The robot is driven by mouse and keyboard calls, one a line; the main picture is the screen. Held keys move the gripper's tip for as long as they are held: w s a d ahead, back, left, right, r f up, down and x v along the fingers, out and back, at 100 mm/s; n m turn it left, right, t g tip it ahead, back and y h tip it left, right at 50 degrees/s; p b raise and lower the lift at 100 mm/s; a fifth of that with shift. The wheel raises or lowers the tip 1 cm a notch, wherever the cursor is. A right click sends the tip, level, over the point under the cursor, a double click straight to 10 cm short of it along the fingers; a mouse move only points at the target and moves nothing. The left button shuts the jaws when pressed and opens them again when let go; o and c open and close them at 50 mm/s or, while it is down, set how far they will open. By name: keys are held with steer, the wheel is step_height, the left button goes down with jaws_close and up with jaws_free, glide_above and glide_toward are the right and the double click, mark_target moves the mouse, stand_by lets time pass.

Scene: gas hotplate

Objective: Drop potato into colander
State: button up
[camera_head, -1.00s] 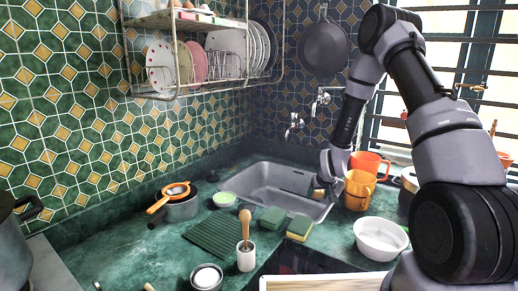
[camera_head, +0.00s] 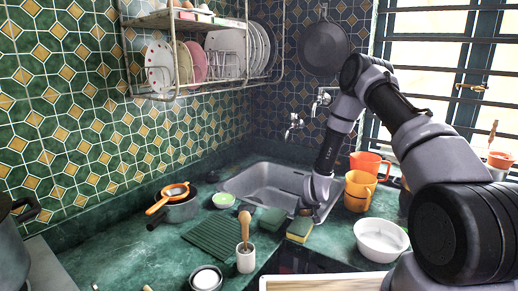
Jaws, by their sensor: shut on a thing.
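My gripper (camera_head: 308,206) is at the front right edge of the sink, just behind the green and yellow sponge. It is shut on a small brown thing that looks like the potato (camera_head: 305,212), mostly hidden by the fingers. No thing in view is plainly a colander. A white round bowl (camera_head: 381,248) stands on the counter to the right of my gripper, and I cannot tell whether it has holes.
Orange mugs (camera_head: 359,190) stand close to the right of my gripper. A mortar with a wooden pestle (camera_head: 245,257) and a green ribbed mat (camera_head: 213,236) are in front. Counter is bare between sponges and white bowl.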

steer(key=o, duration=1.4)
steer(key=v, duration=1)
steer(key=shift+s+r, duration=0.25)
steer(key=shift+r, duration=0.05)
